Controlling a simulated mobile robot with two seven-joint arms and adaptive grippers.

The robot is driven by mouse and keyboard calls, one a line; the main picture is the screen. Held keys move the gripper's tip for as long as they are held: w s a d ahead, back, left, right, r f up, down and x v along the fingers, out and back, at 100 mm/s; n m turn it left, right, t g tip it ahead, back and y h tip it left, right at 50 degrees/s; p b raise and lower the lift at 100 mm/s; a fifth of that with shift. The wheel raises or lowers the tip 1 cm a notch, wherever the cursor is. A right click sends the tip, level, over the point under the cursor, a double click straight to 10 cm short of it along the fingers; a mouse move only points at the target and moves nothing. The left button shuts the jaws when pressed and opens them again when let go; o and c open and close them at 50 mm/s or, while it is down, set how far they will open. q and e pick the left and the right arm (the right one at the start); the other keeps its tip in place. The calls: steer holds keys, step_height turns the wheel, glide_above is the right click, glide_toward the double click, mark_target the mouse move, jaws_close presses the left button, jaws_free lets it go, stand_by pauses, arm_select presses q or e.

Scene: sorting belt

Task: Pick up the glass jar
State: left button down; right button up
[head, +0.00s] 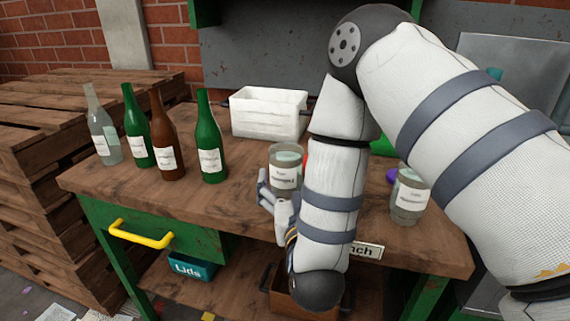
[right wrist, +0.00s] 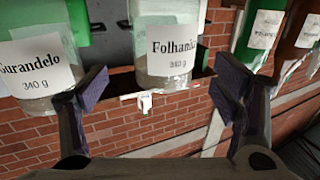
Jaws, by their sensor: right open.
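A glass jar (head: 286,166) with a white label stands upright on the wooden bench, just left of my right forearm. A second labelled glass jar (head: 409,195) stands to the right, partly hidden by my arm. My right gripper (head: 271,194) is open and empty, close in front of the first jar; my forearm partly hides it. In the right wrist view, a jar labelled "Folhan..." (right wrist: 168,62) shows between and beyond the open fingers (right wrist: 163,88). Another jar labelled "Gurandelo" (right wrist: 38,72) shows behind the left finger. My left gripper is out of view.
Clear, green and brown bottles (head: 166,150) stand at the bench's left. A white box (head: 268,112) stands at the back. Green and purple things (head: 391,174) are partly hidden behind my arm. The front left of the bench (head: 225,195) is clear.

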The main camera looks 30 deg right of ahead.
mark_target(286, 161)
steer(key=x, duration=0.6)
steer(key=shift+w+r, duration=0.2)
steer(key=shift+w, duration=0.3)
steer(key=c, duration=1.4)
